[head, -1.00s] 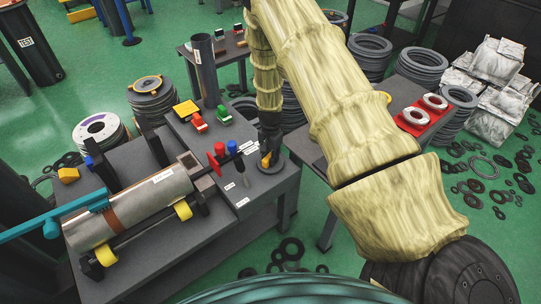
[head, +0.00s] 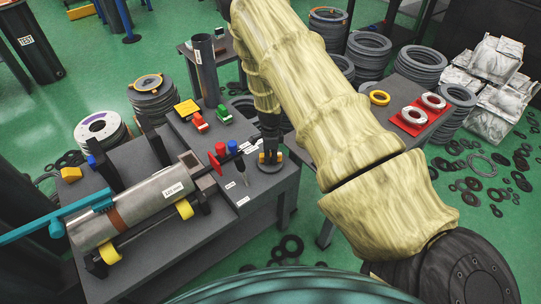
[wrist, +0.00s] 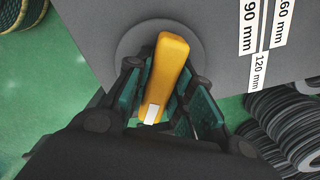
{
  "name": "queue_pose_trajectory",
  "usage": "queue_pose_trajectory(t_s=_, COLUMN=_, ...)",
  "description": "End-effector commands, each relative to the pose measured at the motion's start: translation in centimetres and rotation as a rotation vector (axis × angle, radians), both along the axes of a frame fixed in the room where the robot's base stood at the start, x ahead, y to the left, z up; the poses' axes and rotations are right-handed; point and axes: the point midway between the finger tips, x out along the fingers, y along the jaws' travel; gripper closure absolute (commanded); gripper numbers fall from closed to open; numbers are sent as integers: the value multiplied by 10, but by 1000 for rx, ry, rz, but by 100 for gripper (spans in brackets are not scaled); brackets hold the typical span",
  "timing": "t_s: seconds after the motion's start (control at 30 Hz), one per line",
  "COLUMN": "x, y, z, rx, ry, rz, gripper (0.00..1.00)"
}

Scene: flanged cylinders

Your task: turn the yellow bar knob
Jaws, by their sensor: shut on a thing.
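The yellow bar knob (wrist: 166,70) sits on a round grey disc (wrist: 135,38) at the corner of the grey workbench. In the wrist view the bar is tilted slightly from upright, with a white patch near its lower end. My gripper (wrist: 160,85) is shut on the bar, with a teal finger on each side of it. In the head view the knob (head: 270,157) shows as a small yellow piece beneath my gripper (head: 270,148), partly hidden by the dark fingers.
Left on the bench (head: 215,235) lies a steel cylinder (head: 150,198) on yellow rollers. A red tray (head: 408,125) with white rings sits on another table to the right.

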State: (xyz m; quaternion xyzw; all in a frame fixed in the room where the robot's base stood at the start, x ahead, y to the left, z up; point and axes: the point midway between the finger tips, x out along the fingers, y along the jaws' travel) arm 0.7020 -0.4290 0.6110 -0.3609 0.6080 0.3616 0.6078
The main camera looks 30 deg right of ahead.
Motion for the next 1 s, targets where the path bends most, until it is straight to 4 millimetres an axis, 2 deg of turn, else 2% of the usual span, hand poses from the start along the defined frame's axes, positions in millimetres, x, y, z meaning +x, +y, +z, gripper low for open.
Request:
queue_pose_trajectory(t_s=0.3, x=1, y=-1, z=1, rx=-2, ry=-2, rz=-102, gripper=100)
queue_pose_trajectory(t_s=0.8, x=1, y=-1, z=1, rx=-2, ry=-3, rz=-118, gripper=100)
queue_pose_trajectory(t_s=0.83, x=1, y=-1, z=1, rx=-2, ry=-3, rz=-118, gripper=71)
queue_pose_trajectory(t_s=0.9, x=1, y=-1, z=1, rx=-2, ry=-3, rz=-118, gripper=59)
queue_pose_trajectory(t_s=0.93, x=1, y=-1, z=1, rx=-2, ry=-3, rz=-118, gripper=55)
queue_pose_trajectory(t_s=1.0, x=1, y=-1, z=1, rx=-1, ry=-2, rz=-118, gripper=55)
